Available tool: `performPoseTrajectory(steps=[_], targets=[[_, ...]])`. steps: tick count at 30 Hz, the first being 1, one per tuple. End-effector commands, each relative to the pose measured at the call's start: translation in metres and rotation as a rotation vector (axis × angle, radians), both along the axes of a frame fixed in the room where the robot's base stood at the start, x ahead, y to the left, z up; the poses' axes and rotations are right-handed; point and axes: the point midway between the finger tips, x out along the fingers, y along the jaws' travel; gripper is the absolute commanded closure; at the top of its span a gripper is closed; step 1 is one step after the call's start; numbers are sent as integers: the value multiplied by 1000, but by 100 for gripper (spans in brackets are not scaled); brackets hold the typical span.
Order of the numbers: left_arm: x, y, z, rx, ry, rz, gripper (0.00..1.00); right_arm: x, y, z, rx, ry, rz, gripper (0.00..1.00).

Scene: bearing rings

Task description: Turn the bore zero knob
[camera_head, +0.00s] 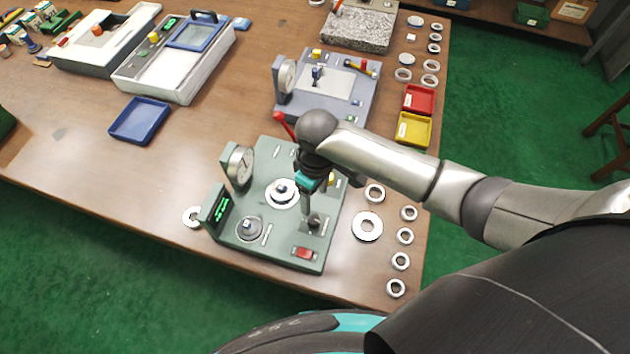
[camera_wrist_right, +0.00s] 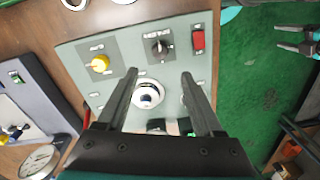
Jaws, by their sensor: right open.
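The green gauge station (camera_head: 268,247) stands near the front of the table. It carries a black pointer knob (camera_wrist_right: 158,46), a yellow knob (camera_wrist_right: 100,63), a red switch (camera_wrist_right: 199,39) and a ring (camera_wrist_right: 147,95) on a round seat. A dark round knob (camera_head: 249,228) sits by its display. I cannot read which label says bore zero. My right gripper (camera_wrist_right: 159,74) is open and empty above the station, its fingers pointing down with the ring showing between them. My left gripper (camera_wrist_right: 287,38) shows at the right edge of the wrist view, fingers apart over the green floor.
The dial (camera_head: 239,166) and display (camera_head: 217,208) rise on the station's left side. Loose rings (camera_head: 367,226) lie to the right. A grey station (camera_head: 354,106) stands behind, beside yellow (camera_head: 413,129) and red (camera_head: 418,99) trays. Free table lies around the blue tray (camera_head: 139,120).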

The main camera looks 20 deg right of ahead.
Motion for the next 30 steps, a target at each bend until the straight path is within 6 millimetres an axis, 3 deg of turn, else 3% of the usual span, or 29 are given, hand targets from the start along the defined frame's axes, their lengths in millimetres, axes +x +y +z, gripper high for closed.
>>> performPoseTrajectory(steps=[3,9,30], targets=[[0,0,3,0,0,0,33,1,-1,21,1,-2,1,32],[0,0,4,0,0,0,33,1,-1,38,1,-1,0,32],[1,0,4,0,-1,0,33,1,-1,40,1,1,0,32]])
